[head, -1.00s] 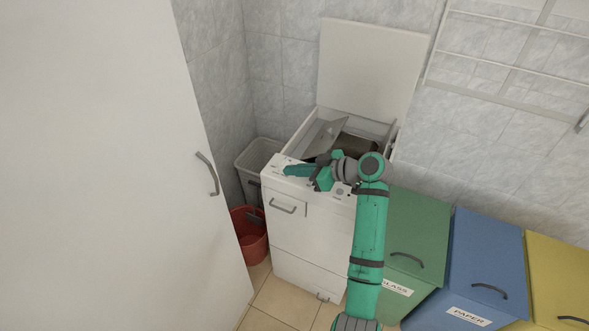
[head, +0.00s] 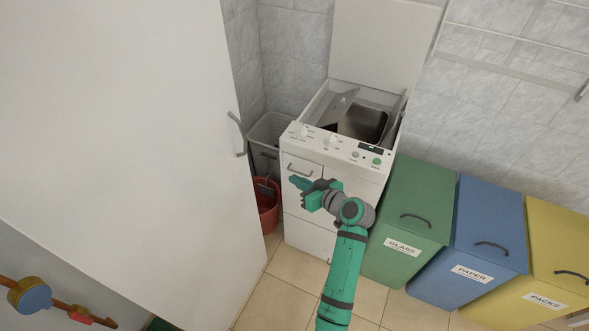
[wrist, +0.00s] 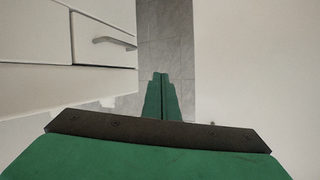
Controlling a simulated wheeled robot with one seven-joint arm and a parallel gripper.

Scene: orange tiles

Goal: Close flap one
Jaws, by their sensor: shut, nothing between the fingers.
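A white top-loading washing machine (head: 308,218) stands against the tiled wall with its lid (head: 383,42) upright. Its drum opening (head: 366,124) is uncovered. A grey metal flap (head: 343,104) stands tilted up at the left of the opening. Another flap (head: 397,106) stands steeply at the right side; I cannot tell which one is flap one. My green gripper (head: 293,182) is shut and empty, in front of the machine's front panel and below the control panel, apart from both flaps. In the wrist view its closed fingers (wrist: 161,95) point towards grey tiles; no flap shows there.
A large white door (head: 130,130) with a handle fills the left. A grey basket (head: 266,132) and a red bucket (head: 267,205) stand beside the machine. Green (head: 408,215), blue (head: 475,240) and yellow (head: 545,260) bins stand right. Tiled floor (head: 275,300) shows in front.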

